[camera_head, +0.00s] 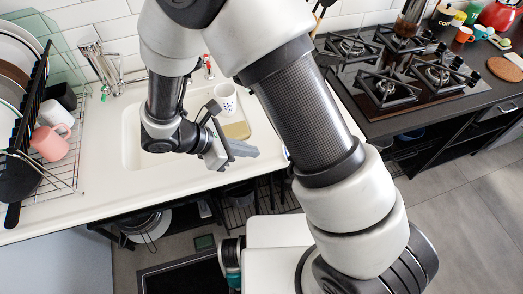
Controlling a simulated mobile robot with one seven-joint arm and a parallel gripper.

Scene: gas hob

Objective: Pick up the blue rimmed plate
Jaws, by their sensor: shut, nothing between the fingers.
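My gripper (246,151) is over the front part of the white sink, pointing right. It looks shut, and I see nothing held in it. I cannot make out a plate with a clear blue rim. Several plates (14,52) stand on edge in the dish rack at the far left, cut off by the picture's edge. My arm hides part of the counter and the back of the sink.
A patterned cup (226,97) and a yellowish sponge-like block (237,130) are in the sink (133,135), close to my gripper. A pink mug (50,143) is in the rack at left. The gas hob (375,88) is at right. Dishes sit on shelves below the counter.

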